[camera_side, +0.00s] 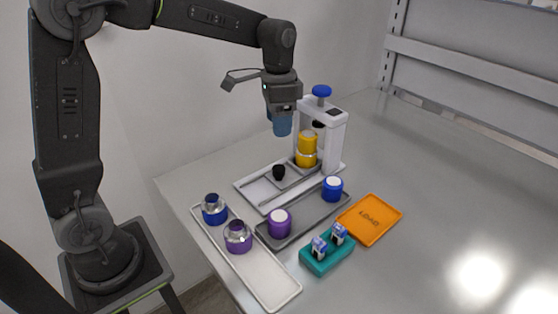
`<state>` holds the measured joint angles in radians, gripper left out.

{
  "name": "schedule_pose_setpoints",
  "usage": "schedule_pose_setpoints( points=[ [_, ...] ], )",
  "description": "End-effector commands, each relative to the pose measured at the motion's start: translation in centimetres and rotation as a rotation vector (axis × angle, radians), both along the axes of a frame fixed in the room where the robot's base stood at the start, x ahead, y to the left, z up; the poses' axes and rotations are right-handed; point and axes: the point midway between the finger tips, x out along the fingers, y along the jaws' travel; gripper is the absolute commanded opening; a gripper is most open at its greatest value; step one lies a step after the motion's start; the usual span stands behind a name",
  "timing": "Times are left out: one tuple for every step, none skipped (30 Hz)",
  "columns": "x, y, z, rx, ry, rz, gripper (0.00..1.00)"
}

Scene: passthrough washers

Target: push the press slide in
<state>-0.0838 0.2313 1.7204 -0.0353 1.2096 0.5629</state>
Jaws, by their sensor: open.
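The press (335,140) is a pale upright frame with a blue knob (322,91) on top. Its slide (258,190) is a light flat plate at the base, reaching out to the front left, with a black knob (279,172) standing on it. A yellow cylindrical part (307,142) with a metallic band stands upright at the press, right of the black knob; I cannot tell whether it is fully under the ram. My gripper (282,124) points down with blue fingertips, above and behind the black knob and left of the press frame. It is open, and no held object shows.
A dark tray (305,218) holds a purple jar (280,223) and a blue jar (332,189). A pale tray (270,286) holds blue (214,209) and purple (238,236) ringed parts. A teal block (326,254) and an orange LOAD tray (369,219) stand nearby. The right side is clear.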

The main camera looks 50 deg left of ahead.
Motion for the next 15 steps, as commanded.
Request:
schedule_pose_setpoints(
  points=[
    [-0.1,0.0,-0.8,0.000,0.004,-0.001,0.59],
    [-0.1,-0.1,-1.3,0.000,0.004,-0.002,0.59],
    [-0.2,-0.1,-2.1,0.000,0.007,-0.002,0.59],
    [-0.1,-0.1,-2.7,0.000,0.007,-0.003,0.59],
    [-0.2,-0.1,-3.3,0.000,0.007,-0.003,0.59],
    [-0.2,-0.2,-4.1,0.000,0.007,-0.003,0.59],
    [-0.2,-0.2,-4.8,0.000,0.007,-0.003,0.59],
    [-0.2,-0.2,-5.4,0.000,0.007,-0.003,0.59],
    [-0.2,-0.2,-6.2,0.000,0.007,-0.004,0.59],
    [-0.2,-0.3,-6.9,0.001,0.006,-0.004,0.59],
    [-0.3,-0.3,-7.5,0.000,0.007,-0.004,0.59],
    [-0.2,-0.3,-8.3,0.001,0.006,-0.004,0.59],
    [-0.2,-0.3,-8.8,0.000,0.005,-0.004,0.59],
    [-0.3,-0.3,-9.3,0.001,0.006,-0.004,0.59],
    [-0.3,-0.4,-10.0,0.000,0.005,-0.004,0.59]
  ],
)
